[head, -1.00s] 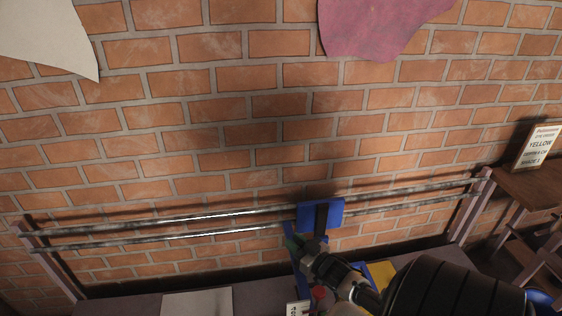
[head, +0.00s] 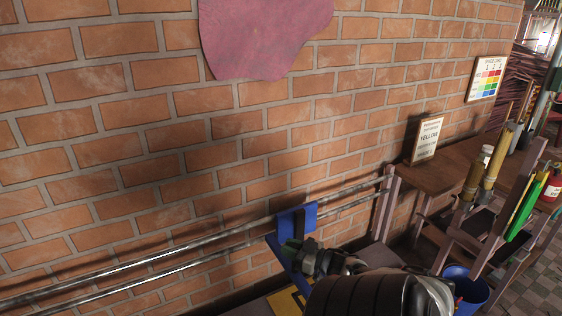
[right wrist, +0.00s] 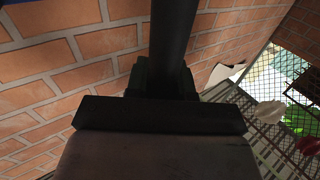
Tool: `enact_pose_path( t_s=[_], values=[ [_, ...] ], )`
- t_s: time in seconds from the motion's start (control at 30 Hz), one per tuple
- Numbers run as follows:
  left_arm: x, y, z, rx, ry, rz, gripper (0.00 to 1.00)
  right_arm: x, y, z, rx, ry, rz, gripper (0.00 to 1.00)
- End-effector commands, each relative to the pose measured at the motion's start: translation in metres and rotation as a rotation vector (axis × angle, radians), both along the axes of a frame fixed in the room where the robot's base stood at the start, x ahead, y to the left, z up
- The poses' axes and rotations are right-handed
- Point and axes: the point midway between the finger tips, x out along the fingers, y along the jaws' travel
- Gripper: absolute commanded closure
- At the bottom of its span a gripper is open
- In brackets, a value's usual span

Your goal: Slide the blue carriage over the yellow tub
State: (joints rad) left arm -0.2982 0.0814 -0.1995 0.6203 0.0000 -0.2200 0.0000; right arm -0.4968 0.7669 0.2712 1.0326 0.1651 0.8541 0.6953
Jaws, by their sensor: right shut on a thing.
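The blue carriage (head: 309,214) sits on two metal rails in front of the brick wall, towards their right end. My right gripper (head: 294,252) is shut on its dark upright handle. The handle (right wrist: 172,40) also stands between my fingers in the right wrist view. The yellow tub (head: 284,302) shows only in part, low in the head view, below the carriage and partly behind its blue lower part and my arm. I cannot tell whether the carriage is exactly over it. My left gripper is not in view.
The rails (head: 150,262) end at a post (head: 386,203) right of the carriage.

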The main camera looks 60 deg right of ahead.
Motion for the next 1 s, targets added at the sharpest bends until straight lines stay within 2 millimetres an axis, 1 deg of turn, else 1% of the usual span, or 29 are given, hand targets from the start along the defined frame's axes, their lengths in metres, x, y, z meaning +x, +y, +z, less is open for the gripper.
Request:
enact_pose_path(
  t_s=[0.37,0.4,0.53,0.83,0.93,1.0],
  values=[
    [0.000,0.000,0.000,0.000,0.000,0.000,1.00,-0.001,0.000,-0.002,0.002,0.002,0.003,1.00],
    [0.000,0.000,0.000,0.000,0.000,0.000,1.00,-0.001,0.000,-0.002,0.002,0.002,0.003,0.71],
    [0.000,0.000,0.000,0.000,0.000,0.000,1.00,-0.001,0.000,-0.001,0.002,0.002,0.002,0.52],
    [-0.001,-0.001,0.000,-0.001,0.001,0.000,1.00,-0.003,0.000,-0.001,0.001,0.001,0.002,0.52],
    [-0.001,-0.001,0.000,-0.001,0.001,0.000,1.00,-0.013,0.000,-0.002,0.002,0.004,0.001,0.52],
    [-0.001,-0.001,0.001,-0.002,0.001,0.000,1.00,-0.024,0.001,-0.002,0.002,0.006,0.001,0.52]
  ],
)
